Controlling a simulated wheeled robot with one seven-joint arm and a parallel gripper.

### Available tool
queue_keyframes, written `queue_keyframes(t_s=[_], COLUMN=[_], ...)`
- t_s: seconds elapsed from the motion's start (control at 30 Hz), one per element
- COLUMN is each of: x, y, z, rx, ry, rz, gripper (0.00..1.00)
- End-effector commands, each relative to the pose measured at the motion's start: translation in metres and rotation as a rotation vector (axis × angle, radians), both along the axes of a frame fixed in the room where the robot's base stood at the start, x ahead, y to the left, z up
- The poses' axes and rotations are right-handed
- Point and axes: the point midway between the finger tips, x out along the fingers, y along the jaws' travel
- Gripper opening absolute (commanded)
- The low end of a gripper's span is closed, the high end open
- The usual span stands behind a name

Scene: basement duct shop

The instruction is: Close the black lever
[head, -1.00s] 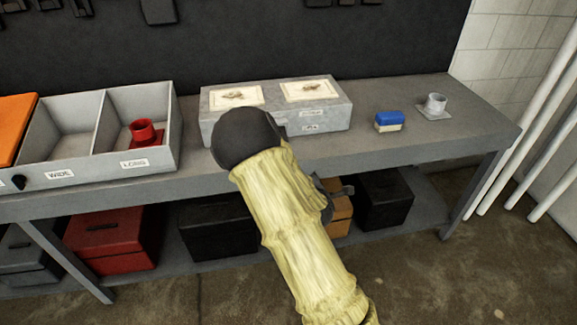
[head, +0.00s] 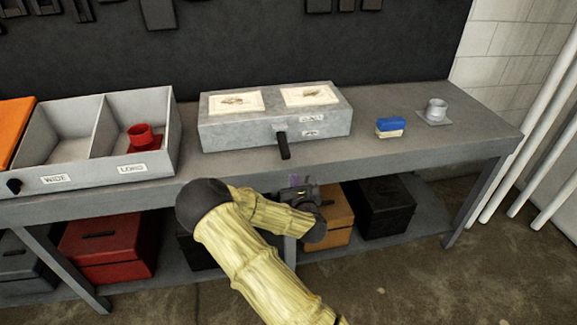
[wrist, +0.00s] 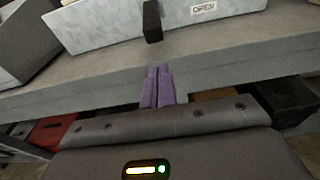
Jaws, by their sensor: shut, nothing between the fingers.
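The black lever (head: 283,145) sticks out from the front of a grey box (head: 235,133) on the bench and slants downward. Two small labels (head: 311,118) are on the box face to its right, too small to read there. The wrist view shows the lever (wrist: 152,22) with a label reading OPEN (wrist: 203,8) to its right. My gripper (head: 294,181) is below the lever, in front of the bench edge. Its purple fingers (wrist: 158,78) are shut together and empty, pointing toward the lever and apart from it.
A divided grey tray (head: 172,150) holds a red fitting (head: 141,136) at left. A blue and cream block (head: 390,127) and a grey fitting (head: 437,110) stand at right. Several boxes, including a red one (head: 105,255), sit on the lower shelf.

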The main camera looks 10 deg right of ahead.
Motion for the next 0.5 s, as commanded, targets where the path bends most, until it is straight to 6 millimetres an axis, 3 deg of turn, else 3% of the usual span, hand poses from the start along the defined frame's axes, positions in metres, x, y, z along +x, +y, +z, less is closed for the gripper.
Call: queue_keyframes(t_s=[0.5], x=[0.072], y=[0.0], z=[-0.008], rx=[0.002], ry=[0.0], rz=[0.0], gripper=[0.0])
